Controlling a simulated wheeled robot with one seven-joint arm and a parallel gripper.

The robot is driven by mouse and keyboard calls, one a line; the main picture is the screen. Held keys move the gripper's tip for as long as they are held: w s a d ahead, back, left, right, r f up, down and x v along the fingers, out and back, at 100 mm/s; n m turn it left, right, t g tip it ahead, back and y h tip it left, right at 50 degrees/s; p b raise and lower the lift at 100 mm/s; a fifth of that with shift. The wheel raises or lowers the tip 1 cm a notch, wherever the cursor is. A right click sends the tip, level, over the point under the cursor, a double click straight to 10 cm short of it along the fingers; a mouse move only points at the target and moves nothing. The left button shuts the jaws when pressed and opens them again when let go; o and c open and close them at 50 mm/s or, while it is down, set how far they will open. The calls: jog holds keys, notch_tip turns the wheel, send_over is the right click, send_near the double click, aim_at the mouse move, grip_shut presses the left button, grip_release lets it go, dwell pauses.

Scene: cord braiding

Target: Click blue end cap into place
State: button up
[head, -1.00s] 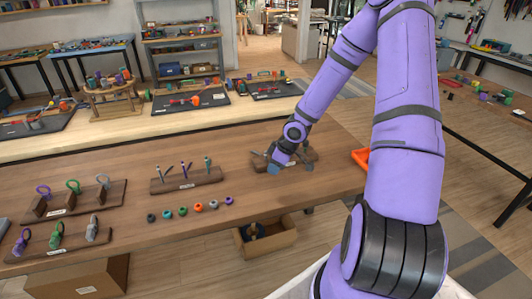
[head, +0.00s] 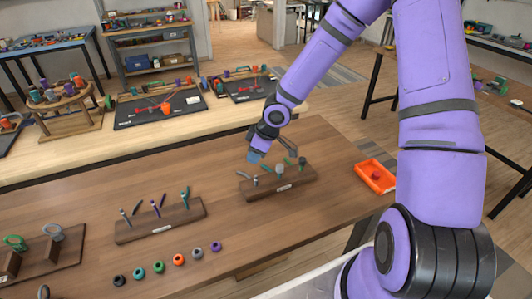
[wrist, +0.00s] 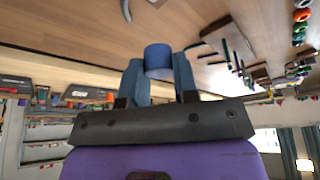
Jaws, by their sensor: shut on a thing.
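In the wrist view a blue end cap (wrist: 158,55) sits between the two blue-grey fingertips of my gripper (wrist: 158,67), which is shut on it. In the head view my gripper (head: 256,156) is above and beyond the left part of the right wooden block (head: 278,187), apart from it. This labelled block bears a teal, a grey and a green piece, standing or leaning. The cap is too small to tell from the fingers in the head view.
Another wooden block (head: 162,223) with upright cords stands to the left. A row of several coloured caps, with an orange one (head: 179,259), lies in front of it. An orange tray (head: 375,176) is at the right edge. Bare tabletop lies between the blocks.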

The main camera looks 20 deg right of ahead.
jog(key=shift+f, duration=3.35)
jog(key=shift+o, duration=1.1)
jog(key=c, duration=0.3)
jog(key=shift+f, duration=0.9)
jog(key=o, duration=1.4)
jog(key=shift+c, duration=0.2)
jog(key=shift+r, duration=0.1)
